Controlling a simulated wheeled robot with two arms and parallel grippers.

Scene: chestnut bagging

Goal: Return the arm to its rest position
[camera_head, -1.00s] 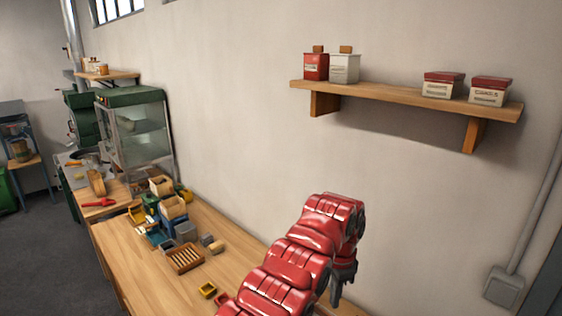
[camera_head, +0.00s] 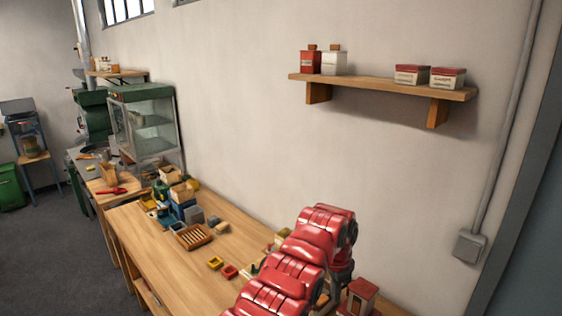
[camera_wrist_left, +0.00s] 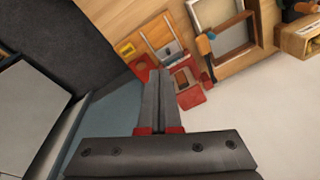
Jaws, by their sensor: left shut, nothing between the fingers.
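My left arm (camera_head: 300,262), red and segmented, rises from the bottom edge of the head view, in front of the workbench and the wall. Its gripper is mostly hidden behind the arm there. In the left wrist view my left gripper (camera_wrist_left: 159,75) shows its two dark fingers pressed together, with red parts at their base. Nothing is held between them. The fingers stand apart from the wooden surface and the items seen beyond them. My right gripper is in neither view.
The wooden workbench (camera_head: 165,260) holds a slatted tray (camera_head: 193,236), small boxes and a yellow bin (camera_head: 215,263). A wall shelf (camera_head: 380,86) carries tins. A red-roofed box (camera_head: 360,297) stands right of my arm. A glass cabinet (camera_head: 150,125) stands at the far left.

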